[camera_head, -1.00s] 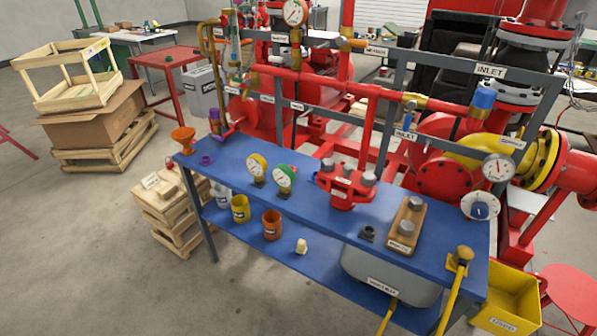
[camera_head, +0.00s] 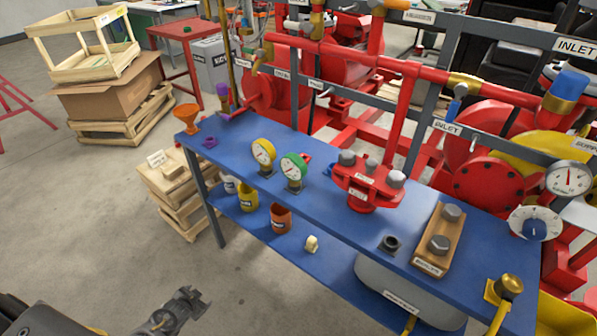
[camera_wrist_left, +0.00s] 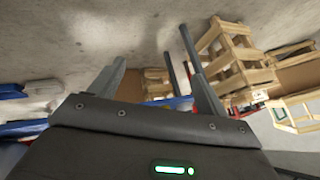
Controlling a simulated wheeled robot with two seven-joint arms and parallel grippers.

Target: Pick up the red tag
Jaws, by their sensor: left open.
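I cannot pick out a red tag for certain in either view. A small red and blue item (camera_head: 305,160) shows partly behind the green gauge (camera_head: 294,168) on the blue bench (camera_head: 225,149); I cannot tell what it is. My left gripper (camera_wrist_left: 158,70) is open and appears empty in the left wrist view. In the head view, part of my left arm shows at the bottom left, in front of the bench and apart from it. My right gripper is not in view.
On the bench are an orange funnel (camera_head: 185,117), a yellow gauge (camera_head: 264,155), a red flanged part (camera_head: 366,185) and a wooden board with bolts (camera_head: 438,238). The lower shelf holds cups. Wooden crates (camera_head: 175,190) stand left of it. Floor in front is clear.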

